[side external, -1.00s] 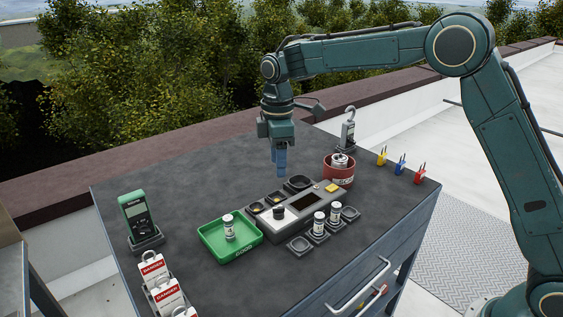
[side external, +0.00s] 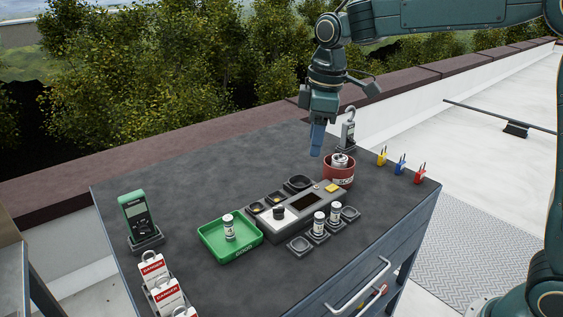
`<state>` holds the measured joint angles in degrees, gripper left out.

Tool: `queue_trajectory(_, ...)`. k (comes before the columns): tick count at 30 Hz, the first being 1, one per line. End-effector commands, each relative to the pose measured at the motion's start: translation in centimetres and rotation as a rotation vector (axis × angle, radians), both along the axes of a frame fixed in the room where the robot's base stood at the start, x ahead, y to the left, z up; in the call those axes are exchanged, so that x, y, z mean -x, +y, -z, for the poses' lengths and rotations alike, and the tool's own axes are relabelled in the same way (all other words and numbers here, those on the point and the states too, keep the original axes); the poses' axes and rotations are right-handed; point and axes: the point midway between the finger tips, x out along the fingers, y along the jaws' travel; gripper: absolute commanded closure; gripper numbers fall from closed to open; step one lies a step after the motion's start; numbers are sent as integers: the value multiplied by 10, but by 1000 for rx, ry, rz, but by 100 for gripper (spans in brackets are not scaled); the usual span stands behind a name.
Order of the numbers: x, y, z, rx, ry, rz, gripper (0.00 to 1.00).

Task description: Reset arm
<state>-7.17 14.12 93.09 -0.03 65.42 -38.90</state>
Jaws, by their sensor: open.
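My gripper (side external: 317,141) hangs over the back right of the dark table (side external: 200,180), fingers pointing down. It is open and nothing shows between its blue-grey fingers. It is above and a little left of a red round container (side external: 339,174) that has a metal item in it. A grey device (side external: 296,211) with a dark screen and round cups lies mid-table. A green tray (side external: 213,240) holds one small white canister (side external: 229,227). Two more white canisters (side external: 319,223) stand in cups at the device's front right.
A silver hook-topped item (side external: 349,132) stands close to my gripper's right. Yellow, blue and red padlocks (side external: 400,166) line the right edge. A green handheld meter (side external: 138,217) and red-white danger tags (side external: 160,284) stand at the left. The back left of the table is clear.

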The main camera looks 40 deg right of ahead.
Motion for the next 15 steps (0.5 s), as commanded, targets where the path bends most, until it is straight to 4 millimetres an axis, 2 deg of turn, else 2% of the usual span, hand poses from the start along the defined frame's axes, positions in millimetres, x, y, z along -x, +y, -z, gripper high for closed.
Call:
queue_trajectory(6, 47, -15, -24, -25, -61, 132, 52)
queue_trajectory(15, 111, -31, -40, -67, -139, 310, 52)
